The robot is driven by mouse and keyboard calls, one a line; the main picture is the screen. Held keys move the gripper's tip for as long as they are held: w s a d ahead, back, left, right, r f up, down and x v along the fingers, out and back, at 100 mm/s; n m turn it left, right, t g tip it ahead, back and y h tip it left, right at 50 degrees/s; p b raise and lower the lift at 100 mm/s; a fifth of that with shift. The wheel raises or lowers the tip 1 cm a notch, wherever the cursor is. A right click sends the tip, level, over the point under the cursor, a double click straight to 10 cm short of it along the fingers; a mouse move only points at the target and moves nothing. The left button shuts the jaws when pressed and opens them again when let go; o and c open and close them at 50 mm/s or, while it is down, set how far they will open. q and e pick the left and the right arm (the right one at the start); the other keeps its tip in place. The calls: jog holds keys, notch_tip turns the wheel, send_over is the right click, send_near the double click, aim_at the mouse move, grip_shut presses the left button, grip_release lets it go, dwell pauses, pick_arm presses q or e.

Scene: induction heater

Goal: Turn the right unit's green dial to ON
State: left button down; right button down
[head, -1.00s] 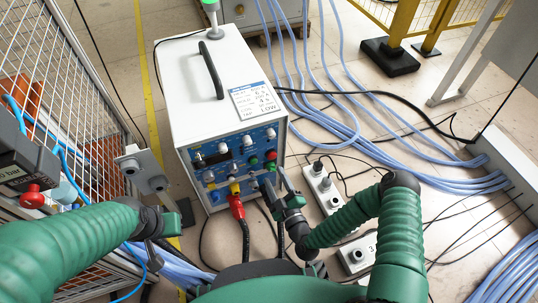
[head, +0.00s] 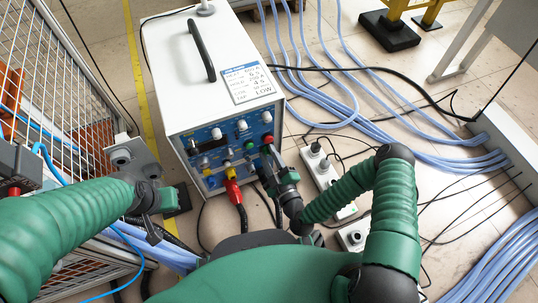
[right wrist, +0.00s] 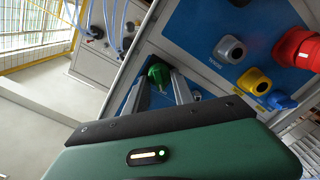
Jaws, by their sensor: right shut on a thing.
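The white heater unit (head: 205,85) stands ahead with a blue control panel (head: 215,150) on its front. In the right wrist view the green dial (right wrist: 158,75) sits on the blue panel between the fingertips of my right gripper (right wrist: 160,84), which is shut on it. In the head view my right gripper (head: 270,158) is at the panel's right side and hides the dial. I cannot read the dial's setting. My left gripper (head: 160,205) hangs in front of the unit's left side, away from the panel; its opening is unclear.
A red plug (head: 232,191) with a cable hangs from the panel's lower front. A white socket strip (head: 322,172) lies right of the unit. Blue hoses (head: 345,105) cross the floor at right. A wire-mesh cage (head: 65,75) stands at left.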

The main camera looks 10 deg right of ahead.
jog(key=m+p, duration=0.3)
jog(key=m, duration=0.3)
jog(key=m+p, duration=0.4)
jog(key=m, duration=0.2)
jog(key=d+m+p, duration=0.1)
jog(key=m+p, duration=0.2)
jog(key=m, duration=0.2)
jog(key=shift+f+m, duration=0.1)
jog(key=shift+m, duration=0.3)
dwell(0.5)
jog(key=c, duration=1.1)
grip_release()
